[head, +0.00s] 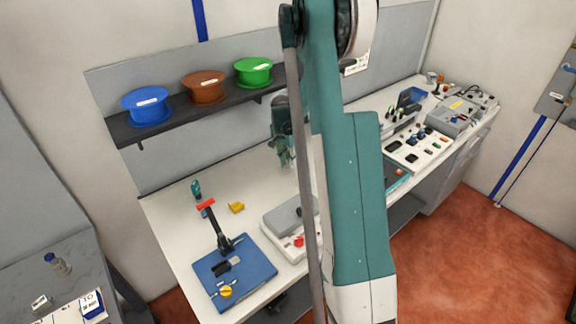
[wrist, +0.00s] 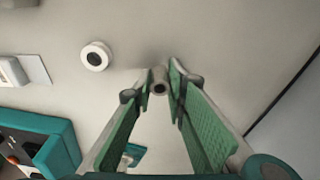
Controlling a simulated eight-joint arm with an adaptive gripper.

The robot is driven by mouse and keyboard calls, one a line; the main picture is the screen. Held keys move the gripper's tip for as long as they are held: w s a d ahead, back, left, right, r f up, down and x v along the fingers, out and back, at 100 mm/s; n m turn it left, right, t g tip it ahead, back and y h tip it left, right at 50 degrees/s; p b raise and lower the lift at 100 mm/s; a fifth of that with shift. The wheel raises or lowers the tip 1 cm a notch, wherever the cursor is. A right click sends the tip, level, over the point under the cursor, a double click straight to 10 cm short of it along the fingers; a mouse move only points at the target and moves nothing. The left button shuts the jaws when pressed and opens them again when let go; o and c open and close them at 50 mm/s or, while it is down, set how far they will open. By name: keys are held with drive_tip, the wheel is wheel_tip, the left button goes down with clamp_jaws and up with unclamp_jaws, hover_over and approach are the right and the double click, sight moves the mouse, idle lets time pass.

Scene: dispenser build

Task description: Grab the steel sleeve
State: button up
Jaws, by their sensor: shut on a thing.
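In the wrist view the steel sleeve (wrist: 160,81) is a small grey tube with a dark bore, held between the fingertips. My gripper (wrist: 161,88) has green-padded fingers that reach in from both sides and are shut on it near the tips. In the head view my gripper (head: 285,160) is over the white bench, left of my large teal arm link. The sleeve is too small to make out there, and the arm hides part of the bench behind it.
A white ring (wrist: 95,56) with a dark centre lies left of the sleeve. A teal-edged device (wrist: 40,145) is at lower left in the wrist view. A dark shelf (head: 170,122) with coloured spools overhangs the bench's back. A blue board (head: 240,272) lies at the front.

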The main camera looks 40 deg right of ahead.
drive_tip(key=shift+r, duration=3.9)
